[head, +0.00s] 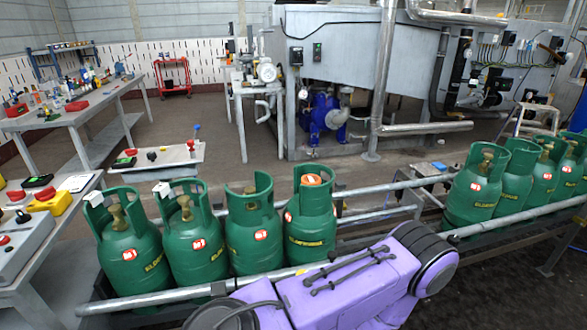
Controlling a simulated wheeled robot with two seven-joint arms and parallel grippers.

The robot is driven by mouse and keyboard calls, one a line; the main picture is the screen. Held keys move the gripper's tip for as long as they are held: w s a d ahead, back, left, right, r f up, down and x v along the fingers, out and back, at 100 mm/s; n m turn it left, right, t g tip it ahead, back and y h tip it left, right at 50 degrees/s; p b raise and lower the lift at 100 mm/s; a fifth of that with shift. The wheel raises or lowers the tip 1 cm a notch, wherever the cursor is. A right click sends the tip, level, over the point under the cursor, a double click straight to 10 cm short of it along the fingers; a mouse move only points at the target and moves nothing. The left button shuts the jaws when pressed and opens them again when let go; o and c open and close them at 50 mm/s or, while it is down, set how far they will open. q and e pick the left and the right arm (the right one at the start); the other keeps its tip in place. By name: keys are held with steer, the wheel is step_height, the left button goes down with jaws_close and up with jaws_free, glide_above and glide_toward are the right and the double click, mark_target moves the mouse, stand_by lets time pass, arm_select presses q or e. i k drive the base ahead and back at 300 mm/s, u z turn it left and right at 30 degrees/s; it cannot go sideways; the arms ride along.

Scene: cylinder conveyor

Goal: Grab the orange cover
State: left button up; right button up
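The orange cover (312,180) shows inside the open collar at the top of a green gas cylinder (310,228), the rightmost of the near group on the conveyor. It appears to sit over that cylinder's valve; the collar hides its lower part. The neighbouring cylinders (252,240) show bare brass valves with no orange cover. Neither of my grippers is in view. A purple arm link of mine crosses the bottom centre, in front of the conveyor.
Metal conveyor rails (400,251) run along the front and back of the cylinders. More green cylinders (476,190) stand on the conveyor at right. A cluttered workbench (75,115) stands at left. Between the two cylinder groups the conveyor is free.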

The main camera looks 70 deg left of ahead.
mark_target(310, 179)
steer(key=u, duration=0.85)
steer(key=i, duration=0.8)
steer(key=u, duration=0.9)
